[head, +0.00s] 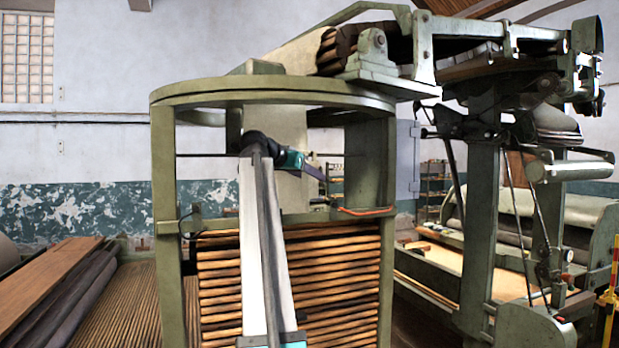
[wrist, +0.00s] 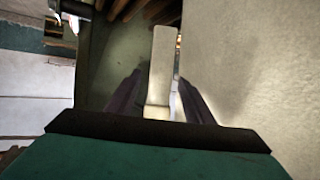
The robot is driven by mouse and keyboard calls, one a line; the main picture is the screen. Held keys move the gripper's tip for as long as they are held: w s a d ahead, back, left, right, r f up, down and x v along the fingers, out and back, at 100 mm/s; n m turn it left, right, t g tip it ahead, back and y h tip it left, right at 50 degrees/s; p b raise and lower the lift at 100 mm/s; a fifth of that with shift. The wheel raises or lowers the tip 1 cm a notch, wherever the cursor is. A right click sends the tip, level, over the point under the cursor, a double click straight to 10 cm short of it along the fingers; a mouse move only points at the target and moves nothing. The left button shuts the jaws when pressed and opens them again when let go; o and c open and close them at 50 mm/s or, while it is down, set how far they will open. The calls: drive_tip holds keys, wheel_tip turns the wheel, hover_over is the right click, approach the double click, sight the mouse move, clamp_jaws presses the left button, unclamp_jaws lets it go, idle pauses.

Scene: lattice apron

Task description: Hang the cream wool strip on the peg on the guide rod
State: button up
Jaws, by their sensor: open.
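My gripper (head: 325,178) is at the far end of my arm, inside the green frame, just below the thin guide rod (head: 350,155). In the wrist view my gripper (wrist: 160,95) has two dark fingers, set apart and open. A narrow cream strip (wrist: 161,65) shows upright between them; it looks like the wool strip. I cannot tell whether either finger touches it. In the head view I cannot make out the strip clearly near the gripper. I cannot pick out the peg with certainty in either view.
A wide cream sheet (wrist: 255,65) fills the right of the wrist view, close to the right finger. The green frame (head: 165,240) surrounds my arm, with a crossbar (head: 345,215) below the gripper and wooden slats (head: 330,265) under that. A larger machine (head: 480,210) stands at the right.

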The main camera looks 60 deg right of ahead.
drive_tip(key=b+v, duration=0.2)
drive_tip(key=v, duration=1.1)
drive_tip(key=shift+a+b, duration=0.2)
drive_tip(key=shift+b, duration=0.15)
drive_tip(key=shift+s+r, duration=0.1)
